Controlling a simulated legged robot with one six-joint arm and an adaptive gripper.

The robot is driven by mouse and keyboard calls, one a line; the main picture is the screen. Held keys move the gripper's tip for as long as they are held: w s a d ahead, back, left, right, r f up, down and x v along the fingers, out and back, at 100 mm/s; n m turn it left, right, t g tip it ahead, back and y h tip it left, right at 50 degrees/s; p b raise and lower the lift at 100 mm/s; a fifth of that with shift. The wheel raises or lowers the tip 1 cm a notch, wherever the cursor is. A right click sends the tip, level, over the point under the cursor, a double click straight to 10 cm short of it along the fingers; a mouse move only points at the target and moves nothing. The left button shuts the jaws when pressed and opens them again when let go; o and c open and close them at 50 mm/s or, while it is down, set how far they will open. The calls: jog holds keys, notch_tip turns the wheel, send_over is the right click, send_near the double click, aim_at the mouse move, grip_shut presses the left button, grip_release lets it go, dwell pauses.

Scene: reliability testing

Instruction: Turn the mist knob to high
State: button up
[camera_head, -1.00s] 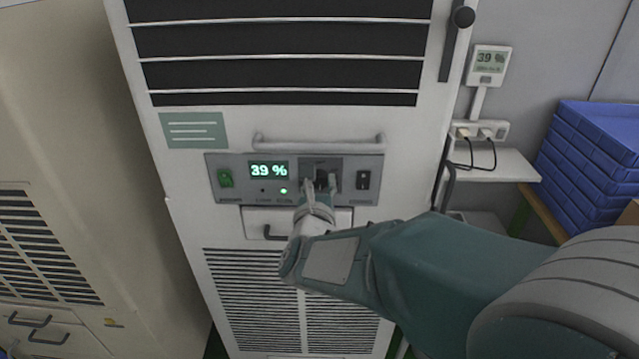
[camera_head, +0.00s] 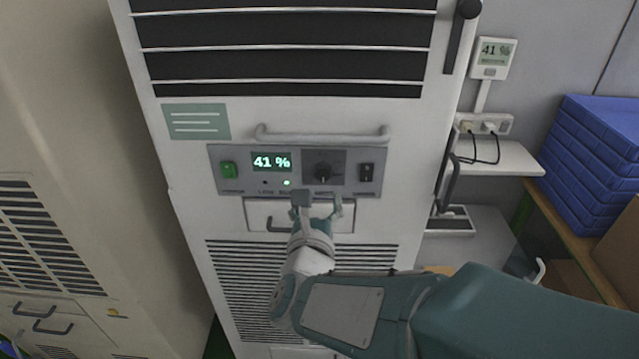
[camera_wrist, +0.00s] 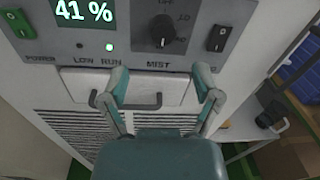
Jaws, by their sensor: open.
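The mist knob (camera_head: 323,172) is a dark round knob on the grey control panel (camera_head: 222,154) of a tall white machine. In the wrist view the knob (camera_wrist: 162,29) shows a pale pointer line and sits above the word MIST, with partly readable LO and HI-side markings at its right. My gripper (camera_head: 318,199) is open and empty, just below the panel, in front of the small drawer. In the wrist view its fingertips (camera_wrist: 162,82) are spread apart below the knob, not touching it. The display (camera_head: 272,162) reads 41 %.
A green power switch (camera_head: 229,170) and a black switch (camera_head: 366,172) flank the panel. A handle bar (camera_head: 322,134) runs above it. A drawer (camera_head: 343,215) with a dark handle lies below. A wall meter (camera_head: 494,58) reads 41 %. Blue trays (camera_head: 590,160) stand at right.

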jog(key=s, duration=0.4)
jog(key=shift+s+a, duration=0.15)
jog(key=shift+a, duration=0.1)
jog(key=s+d+f+n+g, duration=0.1)
jog(key=s+d+n+g, duration=0.5)
jog(key=n, duration=1.1)
jog(key=s+d+f+n+g+y, duration=0.1)
jog(key=s+d+n+g, duration=0.5)
jog(key=n, duration=1.2)
jog(key=s+d+f, duration=0.1)
jog(key=d, duration=0.3)
jog(key=shift+s+y, duration=0.2)
jog(key=shift+y, duration=0.1)
jog(key=shift+f, duration=0.1)
